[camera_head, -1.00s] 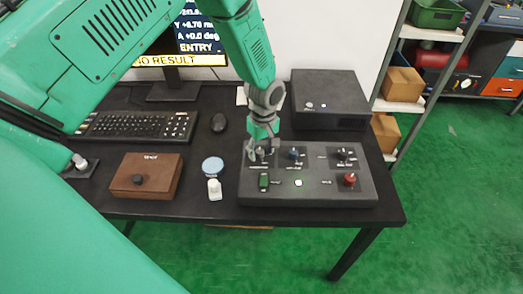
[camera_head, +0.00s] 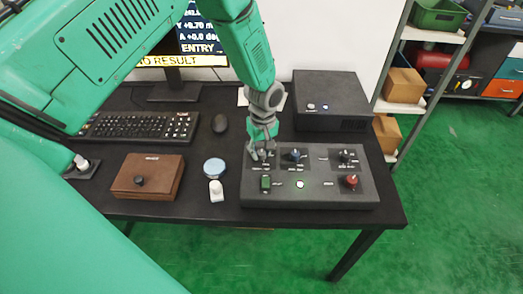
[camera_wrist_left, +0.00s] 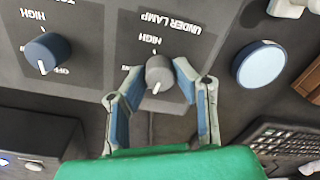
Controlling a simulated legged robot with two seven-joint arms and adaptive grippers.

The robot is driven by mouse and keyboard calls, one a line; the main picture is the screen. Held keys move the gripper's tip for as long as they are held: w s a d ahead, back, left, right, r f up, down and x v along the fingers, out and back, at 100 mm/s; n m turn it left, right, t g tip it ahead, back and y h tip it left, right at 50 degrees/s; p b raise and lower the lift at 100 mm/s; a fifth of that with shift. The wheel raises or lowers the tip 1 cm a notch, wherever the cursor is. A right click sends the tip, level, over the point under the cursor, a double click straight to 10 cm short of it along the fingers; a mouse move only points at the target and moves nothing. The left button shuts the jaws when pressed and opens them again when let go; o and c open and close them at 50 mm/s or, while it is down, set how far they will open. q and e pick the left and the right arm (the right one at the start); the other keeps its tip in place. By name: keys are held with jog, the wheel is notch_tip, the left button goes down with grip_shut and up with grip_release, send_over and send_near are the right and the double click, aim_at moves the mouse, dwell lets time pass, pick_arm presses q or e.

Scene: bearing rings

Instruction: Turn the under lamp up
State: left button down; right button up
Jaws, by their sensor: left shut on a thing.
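The under lamp knob (camera_wrist_left: 159,72) is a grey round knob with a white pointer line, beside the upside-down labels UNDER LAMP and HIGH in the left wrist view. Its pointer faces the bottom of that view, away from HIGH. My left gripper (camera_head: 262,154) points down at the upper left of the grey control box (camera_head: 310,203). Its two fingers stand on either side of the knob and are shut on it. My right gripper is not in view.
On the box are a blue knob (camera_head: 295,155), a black knob (camera_head: 344,156), a red knob (camera_head: 351,181), a green switch (camera_head: 265,183) and a lit button (camera_head: 300,184). A blue-topped round item (camera_head: 214,168) and brown box (camera_head: 148,178) lie left. A black case (camera_head: 331,101) stands behind.

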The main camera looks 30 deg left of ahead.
pick_arm(q)
jog(key=m+p, duration=0.1)
jog(key=m, duration=0.3)
jog(key=shift+s+d, duration=0.1)
jog(key=shift+d, duration=0.05)
jog(key=m+p, duration=0.1)
jog(key=m, duration=0.4)
jog(key=shift+m, duration=0.4)
jog(key=m+p, duration=0.1)
jog(key=m, duration=0.4)
jog(key=shift+s, duration=0.1)
jog(key=m, duration=0.4)
jog(key=shift+m+t, duration=0.3)
jog(key=c, duration=1.5)
grip_release()
jog(key=shift+o, duration=1)
jog(key=shift+a, duration=0.2)
